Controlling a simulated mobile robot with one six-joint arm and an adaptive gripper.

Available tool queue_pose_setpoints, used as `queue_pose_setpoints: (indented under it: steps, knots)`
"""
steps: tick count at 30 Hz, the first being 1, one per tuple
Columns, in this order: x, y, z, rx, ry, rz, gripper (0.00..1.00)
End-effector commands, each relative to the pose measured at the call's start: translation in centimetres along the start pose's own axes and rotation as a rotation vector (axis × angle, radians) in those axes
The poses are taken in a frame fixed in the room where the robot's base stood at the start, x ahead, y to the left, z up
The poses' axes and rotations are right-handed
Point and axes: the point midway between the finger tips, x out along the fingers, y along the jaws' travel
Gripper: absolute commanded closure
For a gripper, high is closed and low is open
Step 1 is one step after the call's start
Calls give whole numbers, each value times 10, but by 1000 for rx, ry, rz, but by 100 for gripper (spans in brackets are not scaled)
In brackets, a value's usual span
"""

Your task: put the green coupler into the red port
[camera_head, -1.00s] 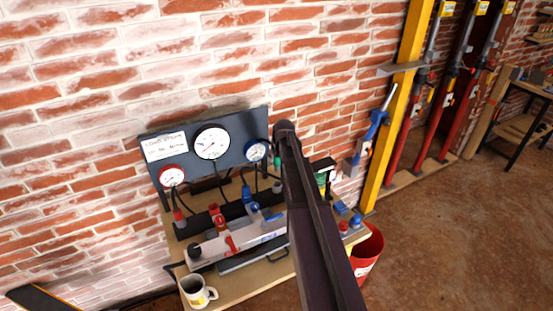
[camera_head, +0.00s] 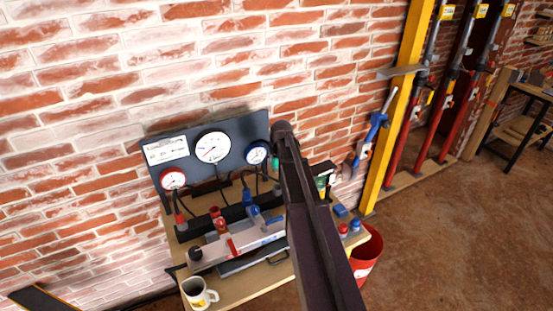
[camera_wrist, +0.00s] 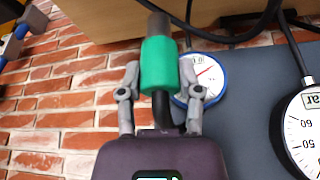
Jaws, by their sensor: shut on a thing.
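The green coupler (camera_wrist: 160,65) is between the fingers of my gripper (camera_wrist: 158,85) in the wrist view. A grey metal end (camera_wrist: 158,25) sticks out beyond it, and a dark hose shows below it, between the fingers.
A dark panel (camera_head: 240,135) with three gauges stands behind the bench, and hoses hang from it. A mug (camera_head: 198,294) stands at the bench's front left. A red bucket (camera_head: 368,255) stands at its right. A yellow post (camera_head: 409,95) rises farther right.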

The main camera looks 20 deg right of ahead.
Motion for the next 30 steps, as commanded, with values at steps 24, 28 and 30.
queue_pose_setpoints:
  steps: [24,28,30]
  knots:
    - [-3,-46,7,0,0,0,100]
    - [-3,-53,8,1,0,0,100]
    - [-4,-56,9,1,0,0,100]
